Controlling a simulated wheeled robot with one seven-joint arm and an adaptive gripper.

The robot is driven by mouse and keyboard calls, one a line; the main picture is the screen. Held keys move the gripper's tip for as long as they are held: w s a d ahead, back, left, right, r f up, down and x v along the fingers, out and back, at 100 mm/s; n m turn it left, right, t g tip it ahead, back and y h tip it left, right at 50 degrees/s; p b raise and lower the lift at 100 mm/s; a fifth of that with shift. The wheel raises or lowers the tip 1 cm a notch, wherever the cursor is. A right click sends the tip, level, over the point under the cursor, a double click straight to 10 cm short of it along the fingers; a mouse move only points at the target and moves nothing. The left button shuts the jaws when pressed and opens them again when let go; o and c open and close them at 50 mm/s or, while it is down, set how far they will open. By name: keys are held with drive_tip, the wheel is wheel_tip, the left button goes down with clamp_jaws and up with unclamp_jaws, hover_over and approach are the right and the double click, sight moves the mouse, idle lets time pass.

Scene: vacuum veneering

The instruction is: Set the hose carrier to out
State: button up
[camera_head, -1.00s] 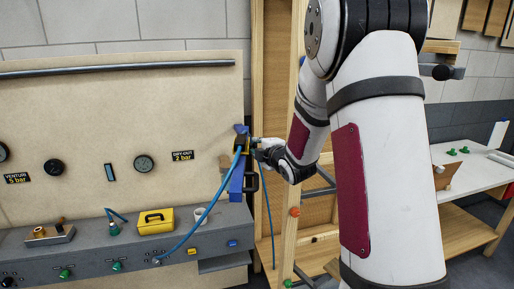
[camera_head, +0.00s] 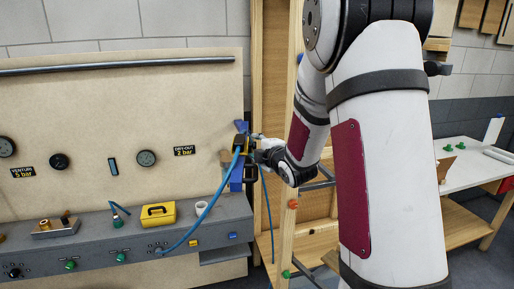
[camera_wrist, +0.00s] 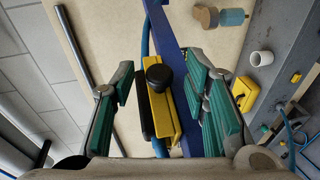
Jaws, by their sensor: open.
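The hose carrier appears to be the blue upright bar with a yellow and black block on it, at the right edge of the beige panel. In the head view the blue bar (camera_head: 237,180) has the block (camera_head: 240,144) near its top, and a blue hose (camera_head: 212,206) runs from there down to the grey bench. In the wrist view the yellow block (camera_wrist: 163,100) with a black knob (camera_wrist: 159,77) lies between my spread fingers, with the blue bar (camera_wrist: 183,60) beside it. My gripper (camera_wrist: 165,97) is open around the block; contact cannot be told.
A grey bench (camera_head: 110,243) with knobs and a yellow case (camera_head: 158,214) stands to the left. A wooden frame (camera_head: 287,220) stands close behind my wrist. A white table (camera_head: 462,165) is at the right.

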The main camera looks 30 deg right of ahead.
drive_tip(key=v, duration=1.2)
idle(0.3)
